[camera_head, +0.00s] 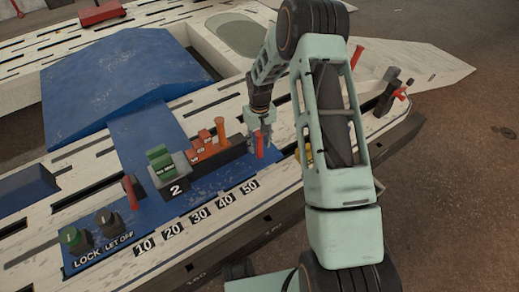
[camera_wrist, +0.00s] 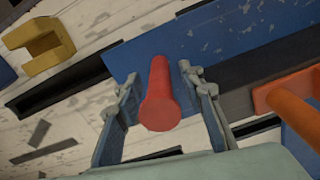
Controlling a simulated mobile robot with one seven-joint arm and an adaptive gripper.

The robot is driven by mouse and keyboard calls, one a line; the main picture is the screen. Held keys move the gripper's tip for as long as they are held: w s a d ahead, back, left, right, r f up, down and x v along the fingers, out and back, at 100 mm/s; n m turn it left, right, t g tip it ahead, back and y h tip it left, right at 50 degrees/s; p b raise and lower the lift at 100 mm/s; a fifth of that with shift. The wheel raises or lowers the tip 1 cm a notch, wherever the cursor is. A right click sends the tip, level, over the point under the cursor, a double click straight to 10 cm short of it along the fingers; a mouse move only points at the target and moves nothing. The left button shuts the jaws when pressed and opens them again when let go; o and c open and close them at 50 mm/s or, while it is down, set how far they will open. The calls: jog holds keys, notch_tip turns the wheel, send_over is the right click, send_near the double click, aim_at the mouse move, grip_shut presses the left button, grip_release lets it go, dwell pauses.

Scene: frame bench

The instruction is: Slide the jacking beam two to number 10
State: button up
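A grey block marked 2 (camera_head: 174,188) with a green top piece (camera_head: 160,163) sits on the blue rail, behind the number row. The label 10 (camera_head: 145,247) is at the left end of that row. An orange piece with an upright post (camera_head: 208,146) stands right of the block; its orange handle shows in the wrist view (camera_wrist: 291,105). A red post (camera_head: 259,146) stands near the 50 end. My gripper (camera_head: 262,120) is at this post. In the wrist view, my gripper (camera_wrist: 160,78) is open, with the red post (camera_wrist: 160,98) between its fingers; contact is unclear.
Another red post (camera_head: 130,193) stands above the 10 end. Green LOCK (camera_head: 72,240) and dark LET OFF (camera_head: 108,222) knobs are at the front left. A yellow bracket (camera_wrist: 40,45) lies beyond the post. A large blue ramp (camera_head: 120,80) lies behind.

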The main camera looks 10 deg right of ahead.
jog(key=shift+f, duration=1.05)
grip_shut()
